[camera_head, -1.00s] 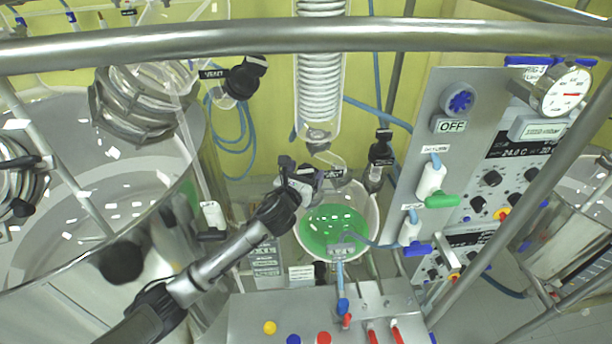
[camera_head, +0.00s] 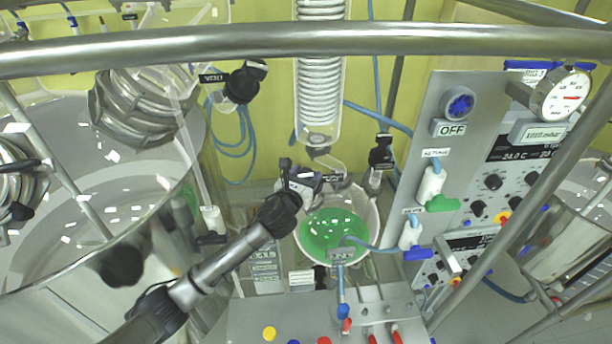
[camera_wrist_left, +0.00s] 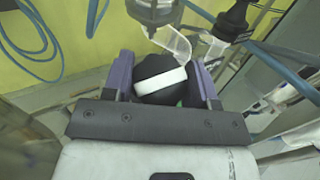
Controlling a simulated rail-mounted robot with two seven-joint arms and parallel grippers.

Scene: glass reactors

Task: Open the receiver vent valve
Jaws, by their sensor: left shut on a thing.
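My left gripper (camera_head: 312,182) is at the upper rim of the round glass receiver (camera_head: 372,222), which holds green liquid, below the coiled glass condenser. In the left wrist view the gripper (camera_wrist_left: 168,88) has its purple fingers on either side of a black round knob (camera_wrist_left: 152,66) with a white bar across its top, and is shut on it. In the head view the gripper hides most of this knob. A small label stands just right of the gripper, too small to read. My right gripper is not in view.
A black valve (camera_head: 243,82) with a "VENT" label is at upper left. Another black fitting (camera_head: 381,156) stands right of the gripper. The control panel (camera_head: 425,120) with green and blue taps is further right. A metal rail (camera_head: 300,40) crosses the top.

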